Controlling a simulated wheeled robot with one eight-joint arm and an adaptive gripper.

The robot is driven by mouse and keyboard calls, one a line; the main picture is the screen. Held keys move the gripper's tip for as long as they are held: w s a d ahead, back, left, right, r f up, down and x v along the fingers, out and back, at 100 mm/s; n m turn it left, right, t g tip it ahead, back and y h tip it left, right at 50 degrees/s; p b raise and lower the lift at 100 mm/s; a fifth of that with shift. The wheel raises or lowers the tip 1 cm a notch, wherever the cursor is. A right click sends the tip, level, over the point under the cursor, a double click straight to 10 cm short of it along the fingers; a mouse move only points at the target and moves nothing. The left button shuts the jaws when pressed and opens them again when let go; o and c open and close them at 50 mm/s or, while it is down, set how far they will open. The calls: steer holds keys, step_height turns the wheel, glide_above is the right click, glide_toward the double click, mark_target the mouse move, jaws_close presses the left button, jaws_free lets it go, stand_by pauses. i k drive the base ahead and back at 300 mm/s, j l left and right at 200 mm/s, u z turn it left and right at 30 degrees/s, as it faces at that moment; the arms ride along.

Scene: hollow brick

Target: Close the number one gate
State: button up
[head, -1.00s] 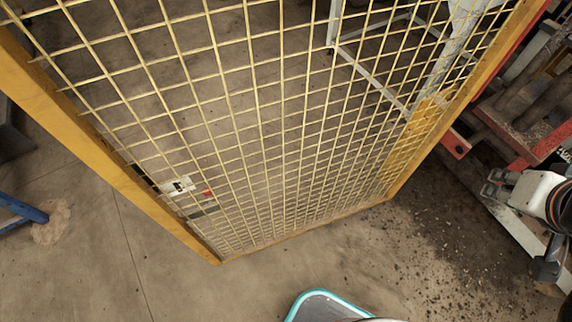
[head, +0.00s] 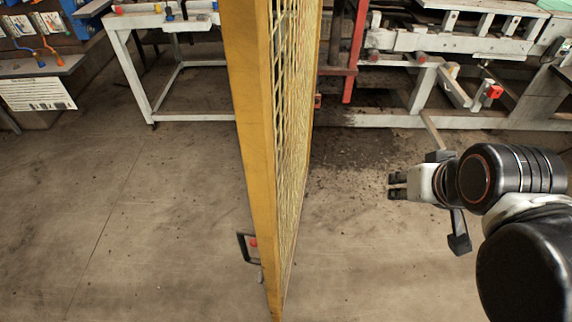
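The gate (head: 256,150) has a yellow frame with pale yellow wire mesh. It stands upright in the middle of the head view, seen almost edge-on. A dark latch or handle piece with a red spot (head: 252,243) sticks out from its left side, low in the picture. No number is readable on the gate. My gripper (head: 391,186) is right of the gate, pointing left, apart from it and touching nothing visible. Its two short dark fingertips are small, and I cannot tell how far apart they are. The gate's top and bottom ends are cut off or hidden.
A white-framed table (head: 140,70) stands behind the gate at left, near a bench with a printed sheet (head: 38,92). A grey metal rack (head: 440,120) and a red post (head: 357,50) stand behind at right. Bare concrete floor lies on both sides of the gate.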

mark_target(244, 26)
steer(key=k+j+z, duration=0.1)
steer(key=j, duration=0.3)
steer(key=k+j, duration=0.2)
steer(key=j, duration=0.2)
steer(key=k+j+z, duration=0.15)
steer(key=j, duration=0.25)
steer(key=k+j, duration=0.15)
steer(key=j, duration=0.25)
steer(key=k+j+z, duration=0.15)
steer(key=j, duration=0.25)
steer(key=k+j+z, duration=0.1)
steer(key=k, duration=0.2)
